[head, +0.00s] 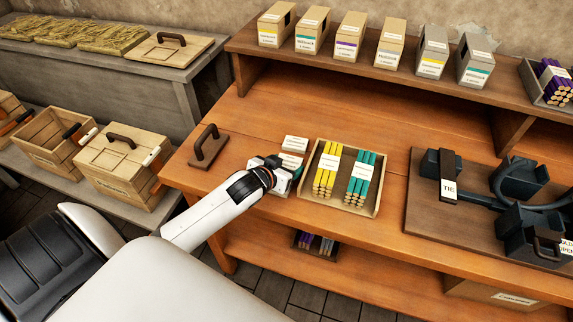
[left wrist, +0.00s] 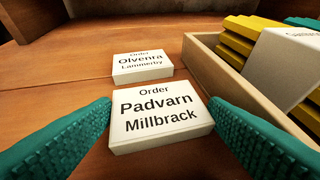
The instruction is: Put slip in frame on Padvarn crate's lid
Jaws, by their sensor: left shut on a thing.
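The slip reading "Order Padvarn Millbrack" (left wrist: 158,120) is a white block lying on or just above the bench. My left gripper (left wrist: 162,128) has its teal fingers shut on its two sides. In the head view my left gripper (head: 287,172) is at the tray's left side and partly covers the slip. A second slip, "Order Olvenra Lammerby" (left wrist: 142,65), lies just behind it; in the head view it is the upper slip (head: 296,144). The closed crate (head: 112,187), with a label that seems to read Padvarn, stands at left. Its lid (head: 128,158) has a dark handle and a faint rectangular outline. My right gripper is out of view.
A wooden tray (head: 311,197) with yellow and teal bundles stands beside the slips. A dark-handled board (head: 207,153) lies left on the bench. An open crate (head: 43,140) and a spare lid (head: 163,55) are farther left. A dark fixture (head: 447,180) is at right.

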